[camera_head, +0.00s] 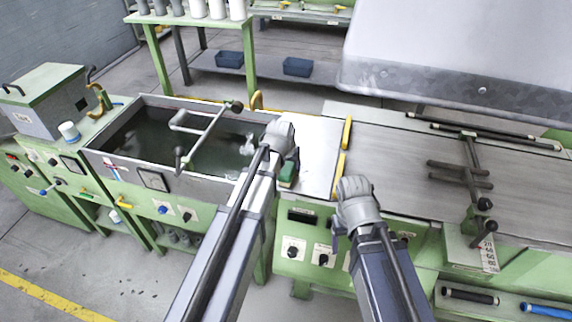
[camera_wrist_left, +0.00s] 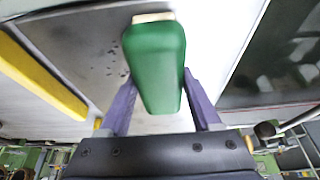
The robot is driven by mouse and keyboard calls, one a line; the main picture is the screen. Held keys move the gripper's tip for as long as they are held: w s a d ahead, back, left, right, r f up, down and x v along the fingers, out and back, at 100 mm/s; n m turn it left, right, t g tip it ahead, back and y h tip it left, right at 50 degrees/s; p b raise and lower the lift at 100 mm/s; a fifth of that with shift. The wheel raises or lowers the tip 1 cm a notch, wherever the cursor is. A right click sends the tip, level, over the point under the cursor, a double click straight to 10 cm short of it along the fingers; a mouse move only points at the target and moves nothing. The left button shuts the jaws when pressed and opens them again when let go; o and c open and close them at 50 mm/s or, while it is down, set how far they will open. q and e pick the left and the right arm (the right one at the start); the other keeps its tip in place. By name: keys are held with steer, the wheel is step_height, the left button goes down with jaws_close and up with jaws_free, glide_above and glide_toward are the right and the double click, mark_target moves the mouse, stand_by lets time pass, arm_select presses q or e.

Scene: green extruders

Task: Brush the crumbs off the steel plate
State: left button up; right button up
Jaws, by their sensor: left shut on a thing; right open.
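My left gripper (camera_head: 289,165) is shut on a green brush (camera_head: 288,174) over the front left part of the steel plate (camera_head: 318,140). In the left wrist view the brush (camera_wrist_left: 155,65) sits between the purple fingers, its pale end pointing away. Dark crumbs (camera_wrist_left: 118,50) lie on the plate (camera_wrist_left: 75,40) beside the brush in that view; they are not distinguishable in the head view. I cannot tell whether the brush touches the plate. My right gripper (camera_head: 337,235) is open and empty near the bench front, right of the plate.
A water tank (camera_head: 140,162) with a metal frame (camera_head: 200,132) adjoins the plate on the left. Yellow bars (camera_head: 347,133) line the plate's right edge. A long grey bench surface (camera_head: 400,165) with a dark clamp frame (camera_head: 465,175) extends right. A large grey hood (camera_head: 450,50) hangs behind.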

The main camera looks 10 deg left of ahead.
arm_select(q)
steer(key=shift+s+d, duration=0.15)
steer(key=shift+d, duration=3.35)
steer(key=shift+s+d+f, duration=0.1)
steer(key=shift+d+f, duration=0.05)
steer(key=shift+d, duration=1.65)
steer(key=shift+w, duration=1.35)
steer(key=shift+a, duration=0.1)
steer(key=shift+s+a, duration=0.1)
steer(key=shift+a, duration=1.65)
